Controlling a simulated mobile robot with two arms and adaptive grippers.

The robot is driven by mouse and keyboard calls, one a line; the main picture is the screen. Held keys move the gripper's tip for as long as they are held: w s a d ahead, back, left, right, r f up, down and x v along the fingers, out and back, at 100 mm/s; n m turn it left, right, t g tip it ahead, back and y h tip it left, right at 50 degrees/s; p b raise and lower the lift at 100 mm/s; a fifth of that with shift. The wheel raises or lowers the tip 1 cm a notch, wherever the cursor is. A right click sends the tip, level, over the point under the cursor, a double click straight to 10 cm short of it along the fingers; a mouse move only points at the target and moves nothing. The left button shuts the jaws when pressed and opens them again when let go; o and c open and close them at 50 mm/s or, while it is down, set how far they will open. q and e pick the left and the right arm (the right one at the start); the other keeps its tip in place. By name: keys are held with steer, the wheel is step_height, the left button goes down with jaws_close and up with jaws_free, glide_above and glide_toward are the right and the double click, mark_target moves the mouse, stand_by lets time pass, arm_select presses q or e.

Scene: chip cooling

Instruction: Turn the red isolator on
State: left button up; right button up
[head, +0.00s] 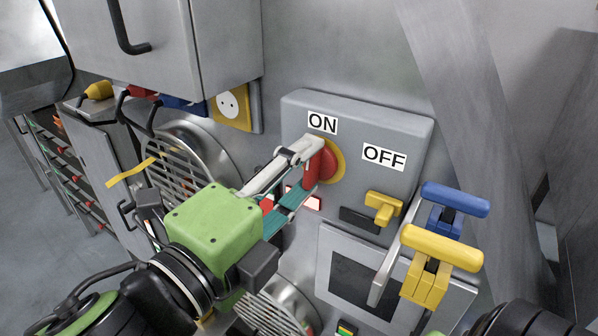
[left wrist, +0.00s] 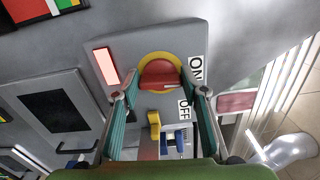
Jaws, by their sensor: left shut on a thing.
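The red isolator (head: 328,163) is a red rotary knob on a yellow round plate, on a grey box (head: 400,122) on the wall. An ON label (head: 322,123) is above it and an OFF label (head: 384,155) is to its right. My left gripper (head: 312,161) is shut on the red knob, one finger on each side. In the left wrist view the knob (left wrist: 160,74) sits between the fingertips of my left gripper (left wrist: 160,84), its grip lying roughly toward the ON label. The fingers hide part of the knob. My right gripper is not in view.
A yellow switch (head: 382,208) is on the same box, right of the knob. Yellow (head: 440,248) and blue (head: 455,199) T-handles stick out at lower right. A round vent grille (head: 185,175) and a yellow socket (head: 230,106) are at the left.

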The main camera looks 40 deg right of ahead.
arm_select(q)
steer(key=shift+n, duration=0.6)
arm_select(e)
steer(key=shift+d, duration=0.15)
arm_select(q)
steer(key=o, duration=0.9)
steer(key=shift+o, duration=1)
steer(key=shift+d, duration=0.3)
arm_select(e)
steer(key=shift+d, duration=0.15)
